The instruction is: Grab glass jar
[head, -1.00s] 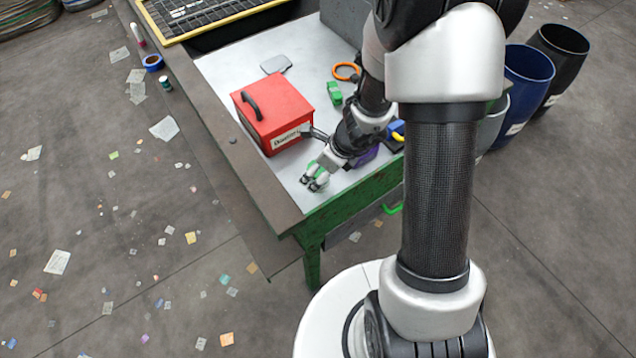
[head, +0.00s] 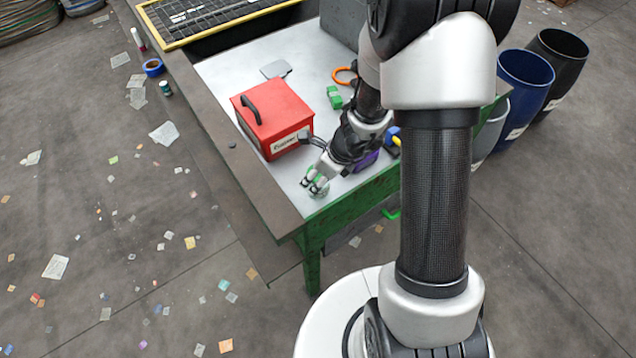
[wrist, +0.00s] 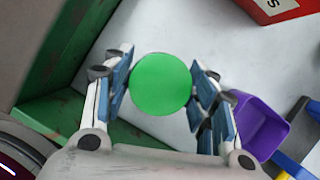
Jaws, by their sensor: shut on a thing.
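The glass jar shows in the wrist view as a round green lid (wrist: 160,84) between my two fingers, seen from above. The pads of my gripper (wrist: 160,88) touch it on both sides, and my gripper is shut on it. In the head view my gripper (head: 315,184) is low over the near end of the grey table top. Only a small green and clear bit of the jar (head: 318,193) shows there beneath the fingers. The jar's body is mostly hidden by its lid and my fingers.
A red box (head: 273,117) with a black handle stands left of my arm. A purple container (wrist: 255,125) and a blue and yellow thing (wrist: 296,145) are close on the right. A green block (head: 335,97) and orange ring (head: 344,76) lie farther back. The table's green rim (wrist: 52,115) is near.

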